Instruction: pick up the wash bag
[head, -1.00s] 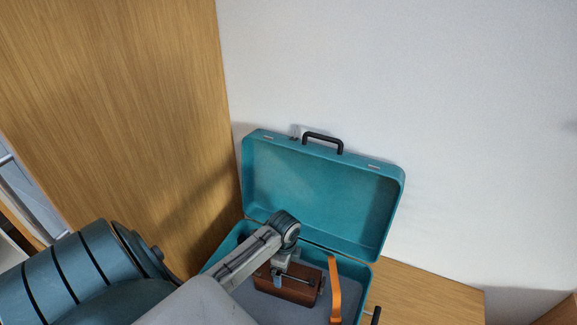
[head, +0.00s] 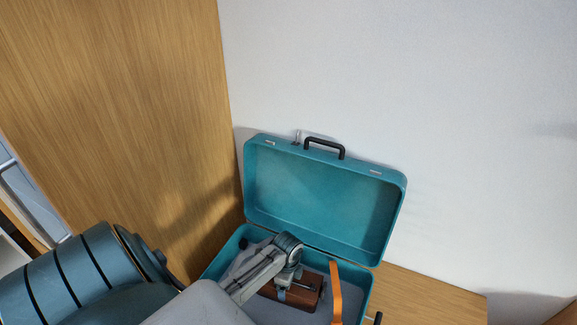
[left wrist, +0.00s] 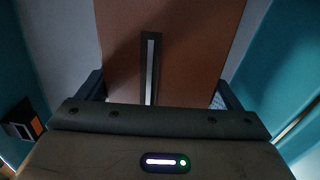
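The wash bag (head: 307,297) is a brown, box-shaped bag with a dark strip, lying inside an open teal suitcase (head: 216,266). In the left wrist view the brown bag (left wrist: 190,55) fills the middle, with a dark strip with a pale line running along it. My left gripper (head: 284,293) reaches down over the bag from the left. In the left wrist view its fingers (left wrist: 157,92) are wide apart, one at each side of the bag. Whether they touch it is hidden. My arm covers part of the bag in the head view. My right gripper is not in view.
The suitcase lid (head: 315,200) stands open at the back near a white wall. An orange upright piece (head: 336,292) is just right of the bag. A wooden panel (head: 130,110) rises at the left. A wooden surface (head: 430,295) lies bare at the right.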

